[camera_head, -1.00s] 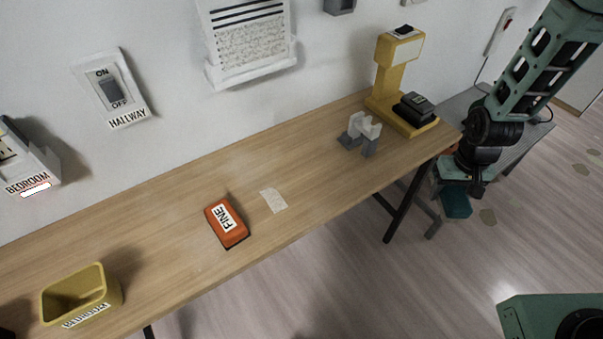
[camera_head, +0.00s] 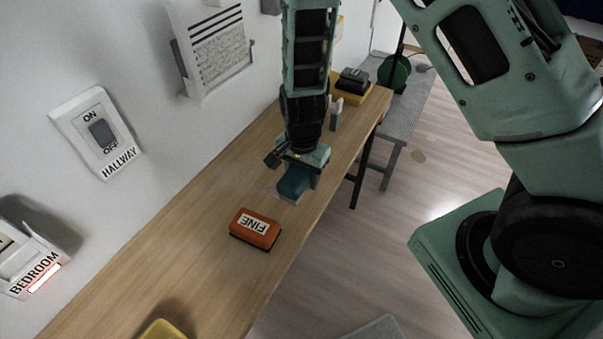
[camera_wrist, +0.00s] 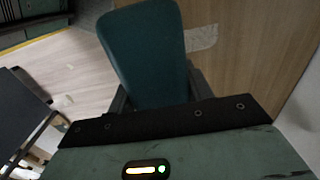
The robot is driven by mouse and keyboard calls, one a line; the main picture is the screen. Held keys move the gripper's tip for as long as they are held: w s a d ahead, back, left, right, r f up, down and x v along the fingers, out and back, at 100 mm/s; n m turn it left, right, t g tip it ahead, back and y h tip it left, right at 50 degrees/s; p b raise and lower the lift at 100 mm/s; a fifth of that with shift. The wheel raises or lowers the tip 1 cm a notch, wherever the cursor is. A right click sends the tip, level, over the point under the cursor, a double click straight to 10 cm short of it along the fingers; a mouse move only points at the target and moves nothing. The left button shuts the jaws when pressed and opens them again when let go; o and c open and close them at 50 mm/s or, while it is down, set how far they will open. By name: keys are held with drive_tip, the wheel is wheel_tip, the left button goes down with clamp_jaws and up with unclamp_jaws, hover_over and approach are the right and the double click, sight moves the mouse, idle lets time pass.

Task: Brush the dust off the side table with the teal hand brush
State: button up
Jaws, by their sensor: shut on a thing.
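My gripper (camera_head: 303,160) is shut on the teal hand brush (camera_head: 293,183), above the long wooden table. The brush also fills the upper middle of the wrist view (camera_wrist: 148,55). I cannot tell whether its underside touches the wood.
An orange block marked FINE (camera_head: 255,228) lies on the wood, close in front of the brush. A yellow bin (camera_head: 162,331) is at the near end. A black device (camera_head: 352,80) stands at the far end. The wall with switches (camera_head: 100,134) runs along the left.

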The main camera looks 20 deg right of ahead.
idle(0.3)
drive_tip(key=b, duration=0.4)
hover_over(303, 204)
wheel_tip(303, 204, down, 6)
drive_tip(key=shift+f, duration=0.25)
drive_tip(key=shift+f, duration=1.3)
idle(1.9)
idle(0.9)
drive_tip(key=shift+w+a+r, duration=0.15)
drive_tip(key=shift+w+a, duration=0.05)
